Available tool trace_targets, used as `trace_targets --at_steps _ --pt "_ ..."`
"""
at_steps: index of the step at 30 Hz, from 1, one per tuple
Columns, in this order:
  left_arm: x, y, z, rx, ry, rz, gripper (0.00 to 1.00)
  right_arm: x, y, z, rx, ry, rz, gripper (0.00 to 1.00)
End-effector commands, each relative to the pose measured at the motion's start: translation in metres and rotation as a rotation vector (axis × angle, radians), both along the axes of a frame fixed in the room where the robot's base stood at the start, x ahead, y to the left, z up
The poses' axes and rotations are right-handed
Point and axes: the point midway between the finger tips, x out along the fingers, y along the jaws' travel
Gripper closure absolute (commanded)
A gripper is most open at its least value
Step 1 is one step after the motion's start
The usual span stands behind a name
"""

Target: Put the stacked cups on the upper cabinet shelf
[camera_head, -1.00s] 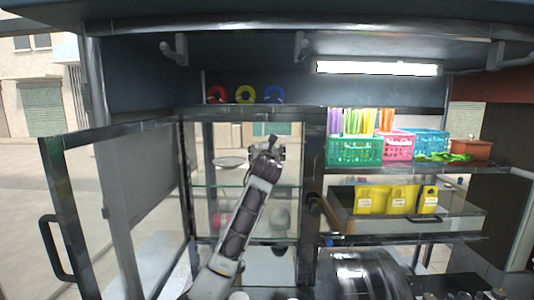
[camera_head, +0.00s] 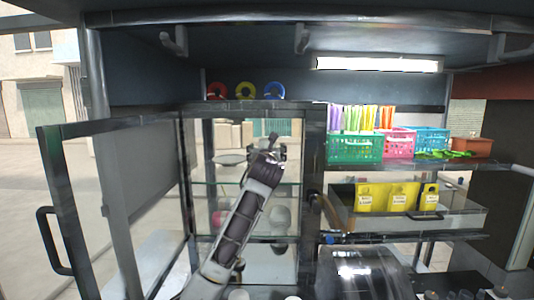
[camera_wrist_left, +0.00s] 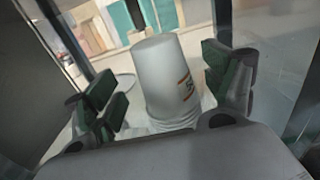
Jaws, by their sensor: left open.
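A white stack of cups (camera_wrist_left: 165,75) stands upside down, wide rims low, in the left wrist view, with a small printed mark on its side. My left gripper (camera_wrist_left: 168,90) is open, with one dark finger on each side of the stack and visible gaps between. In the head view my left gripper (camera_head: 268,156) is inside the open glass cabinet (camera_head: 312,150), above the glass shelf (camera_head: 207,184). The stack is largely hidden by the gripper there, so I cannot tell whether it rests on that shelf. My right gripper is not in view.
The cabinet door (camera_head: 58,195) stands open at the left. A plate (camera_head: 229,159) lies behind the gripper. A pale round object (camera_head: 280,216) is lower in the cabinet. Coloured baskets (camera_head: 355,148) and yellow containers (camera_head: 395,196) stand on the right-hand shelves.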

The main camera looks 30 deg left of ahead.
Motion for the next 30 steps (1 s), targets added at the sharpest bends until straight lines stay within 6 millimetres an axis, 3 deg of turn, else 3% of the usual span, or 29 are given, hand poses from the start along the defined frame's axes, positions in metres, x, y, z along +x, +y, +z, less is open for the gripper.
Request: trace_targets --at_steps 15,30 --pt "-0.049 -0.03 -0.001 0.001 -0.002 -0.001 0.17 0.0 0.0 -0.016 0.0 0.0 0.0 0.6" --pt "-0.057 -0.035 0.0 0.0 0.0 0.0 0.17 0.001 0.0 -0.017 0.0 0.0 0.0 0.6"
